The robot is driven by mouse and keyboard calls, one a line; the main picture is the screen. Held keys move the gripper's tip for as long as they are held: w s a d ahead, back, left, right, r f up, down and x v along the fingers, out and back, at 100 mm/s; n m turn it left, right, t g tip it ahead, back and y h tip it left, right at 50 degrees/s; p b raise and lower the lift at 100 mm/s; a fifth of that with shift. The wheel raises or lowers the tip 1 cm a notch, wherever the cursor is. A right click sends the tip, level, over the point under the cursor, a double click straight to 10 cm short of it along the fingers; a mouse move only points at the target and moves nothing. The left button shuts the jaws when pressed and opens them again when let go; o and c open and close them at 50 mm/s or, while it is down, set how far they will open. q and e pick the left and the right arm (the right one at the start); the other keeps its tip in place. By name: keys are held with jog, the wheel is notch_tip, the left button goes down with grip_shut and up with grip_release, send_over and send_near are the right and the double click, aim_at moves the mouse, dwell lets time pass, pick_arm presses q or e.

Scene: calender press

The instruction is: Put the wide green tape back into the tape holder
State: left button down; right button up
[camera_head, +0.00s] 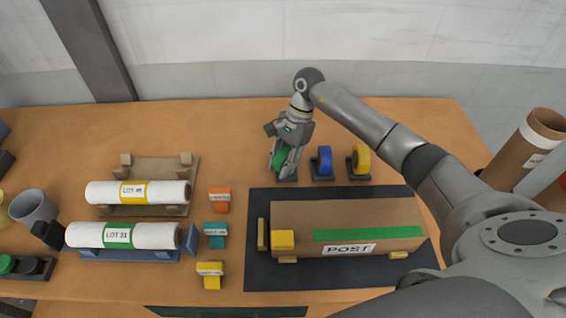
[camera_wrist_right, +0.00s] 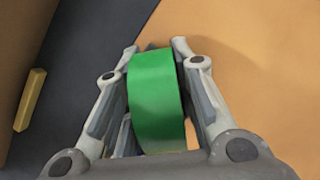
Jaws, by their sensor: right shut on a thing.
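The wide green tape (camera_head: 281,159) is a green roll standing on edge at a dark holder base (camera_head: 287,178), the leftmost of three in a row. My right gripper (camera_head: 284,166) comes down over it from above. In the right wrist view the green tape (camera_wrist_right: 157,98) sits between both fingers of my right gripper (camera_wrist_right: 158,50), which is shut on it. I cannot tell whether the tape rests in the holder or is just above it. My left gripper is not in view.
A blue tape (camera_head: 323,160) and a yellow tape (camera_head: 361,159) stand in holders to the right. In front, a cardboard box marked POST (camera_head: 390,215) lies on a dark mat (camera_head: 262,272). White rolls (camera_head: 165,193) and small coloured blocks (camera_head: 219,200) are at the left.

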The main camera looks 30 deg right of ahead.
jog(key=shift+f+b, duration=0.35)
jog(key=o, duration=0.5)
jog(key=shift+s, duration=0.15)
jog(key=o, duration=0.4)
